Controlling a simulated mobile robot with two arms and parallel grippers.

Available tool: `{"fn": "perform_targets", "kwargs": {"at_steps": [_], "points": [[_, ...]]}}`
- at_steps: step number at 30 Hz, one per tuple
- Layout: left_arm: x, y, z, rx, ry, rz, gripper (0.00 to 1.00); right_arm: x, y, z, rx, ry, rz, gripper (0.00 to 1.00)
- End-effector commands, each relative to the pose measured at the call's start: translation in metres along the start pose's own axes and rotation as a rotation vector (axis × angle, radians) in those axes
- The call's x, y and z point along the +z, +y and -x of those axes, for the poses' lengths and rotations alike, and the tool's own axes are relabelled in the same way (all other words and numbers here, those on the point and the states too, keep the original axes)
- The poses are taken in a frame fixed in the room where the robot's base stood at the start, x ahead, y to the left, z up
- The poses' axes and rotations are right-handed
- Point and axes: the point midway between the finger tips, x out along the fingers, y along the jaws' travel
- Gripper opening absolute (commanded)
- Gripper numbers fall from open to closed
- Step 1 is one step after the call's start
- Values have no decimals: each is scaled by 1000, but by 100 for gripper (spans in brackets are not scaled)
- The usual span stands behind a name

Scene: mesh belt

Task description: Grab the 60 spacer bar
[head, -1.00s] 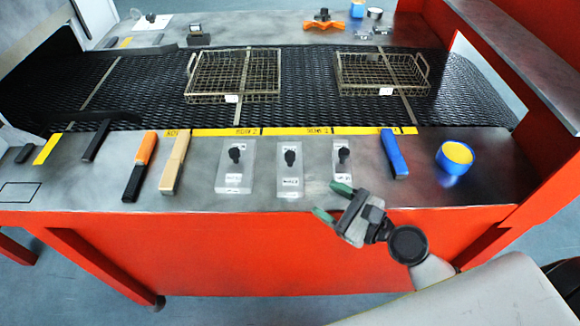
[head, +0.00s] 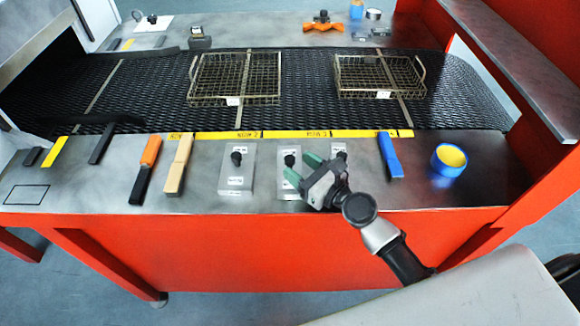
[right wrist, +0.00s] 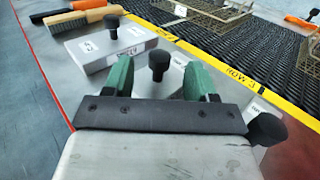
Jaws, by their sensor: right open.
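Three grey metal blocks with black knobs stand in a row on the front ledge: a left block (head: 237,171), a middle block (head: 285,190) and a right block (head: 339,154). Their labels are too small for me to tell which is the 60 spacer bar. My right gripper (head: 301,168) is open and empty, its green fingers over the middle block. In the right wrist view the middle block's knob (right wrist: 158,62) shows between the open fingers (right wrist: 158,80), apart from both. The left block (right wrist: 115,55) lies beyond the left finger. My gripper partly hides the right block. My left gripper is not seen.
Two wire baskets (head: 235,100) (head: 378,92) sit on the black mesh belt (head: 310,115) behind a yellow strip (head: 250,135). Brushes (head: 177,165) lie left of the blocks. A blue-handled tool (head: 390,155) and blue tape roll (head: 447,160) lie to the right.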

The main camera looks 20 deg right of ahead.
Motion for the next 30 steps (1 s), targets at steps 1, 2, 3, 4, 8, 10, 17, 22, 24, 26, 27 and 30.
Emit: {"fn": "perform_targets", "kwargs": {"at_steps": [1, 2, 3, 4, 8, 10, 17, 22, 24, 26, 27, 30], "points": [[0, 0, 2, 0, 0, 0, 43, 2, 0, -8, 0, -2, 0, 57], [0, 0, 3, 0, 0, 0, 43, 1, 0, -11, 0, -1, 0, 57], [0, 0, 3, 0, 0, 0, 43, 1, 0, -15, 0, 0, 0, 57], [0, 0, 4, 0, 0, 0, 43, 1, 0, -16, 0, 0, 0, 57], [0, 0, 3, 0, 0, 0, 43, 0, 0, -19, 1, 1, 1, 57], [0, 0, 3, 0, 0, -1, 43, 0, 0, -19, 1, 1, 1, 57], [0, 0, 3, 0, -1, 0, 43, 0, 0, -18, 1, 1, 1, 31], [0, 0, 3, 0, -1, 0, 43, 0, 0, -18, 1, 1, 1, 5], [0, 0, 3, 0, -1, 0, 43, 0, 0, -18, 1, 1, 1, 0], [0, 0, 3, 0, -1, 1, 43, 1, 0, -18, 0, -1, 2, 0], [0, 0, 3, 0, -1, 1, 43, 1, 0, -18, 0, -1, 2, 0], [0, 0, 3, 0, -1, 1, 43, 1, 0, -18, 0, -1, 2, 0]]}}
